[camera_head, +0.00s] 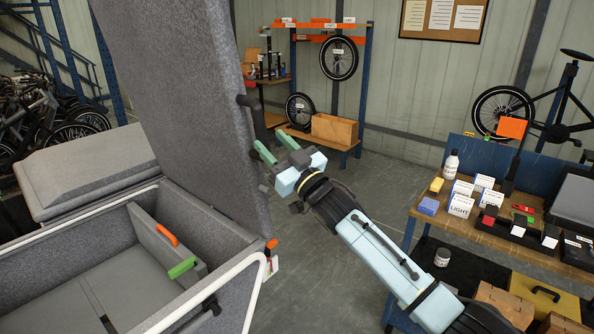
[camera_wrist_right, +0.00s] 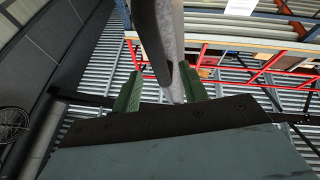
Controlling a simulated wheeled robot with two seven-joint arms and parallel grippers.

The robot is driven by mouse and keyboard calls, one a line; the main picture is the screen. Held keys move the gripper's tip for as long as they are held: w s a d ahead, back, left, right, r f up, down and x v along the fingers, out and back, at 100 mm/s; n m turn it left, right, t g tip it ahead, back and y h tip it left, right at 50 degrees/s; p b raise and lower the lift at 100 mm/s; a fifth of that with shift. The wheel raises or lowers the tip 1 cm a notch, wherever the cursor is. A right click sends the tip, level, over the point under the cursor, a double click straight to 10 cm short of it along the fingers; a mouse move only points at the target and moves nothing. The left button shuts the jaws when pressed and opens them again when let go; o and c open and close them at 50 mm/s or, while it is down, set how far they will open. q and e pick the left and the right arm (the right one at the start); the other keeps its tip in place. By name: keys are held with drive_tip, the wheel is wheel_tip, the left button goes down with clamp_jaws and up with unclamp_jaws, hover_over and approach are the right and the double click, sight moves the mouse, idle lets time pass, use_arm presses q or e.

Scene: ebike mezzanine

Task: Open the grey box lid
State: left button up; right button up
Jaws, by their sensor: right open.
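The grey box (camera_head: 215,228) is at the left in the head view, with its inside showing. Its grey lid (camera_head: 180,75) stands raised and steeply tilted above the box, its top cut off by the frame. A dark handle (camera_head: 248,101) sticks out at the lid's right edge. My right gripper (camera_head: 274,146) is open beside that edge, just below the handle. In the right wrist view, a dark bar and a grey strip, which look like the handle and lid edge, show between the green fingers (camera_wrist_right: 160,92). I cannot tell whether they touch. My left gripper is out of view.
Inside the box are an orange grip (camera_head: 167,234) and a green grip (camera_head: 182,268). A workbench (camera_head: 480,237) with small boxes and a bottle stands at the right. A wheel rack (camera_head: 363,95) stands at the back. Bare floor lies between the box and workbench.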

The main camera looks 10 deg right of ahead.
drive_tip(key=b+v, duration=0.1)
drive_tip(key=v, duration=0.7)
drive_tip(key=shift+s+d, duration=0.1)
drive_tip(key=shift+s, duration=0.05)
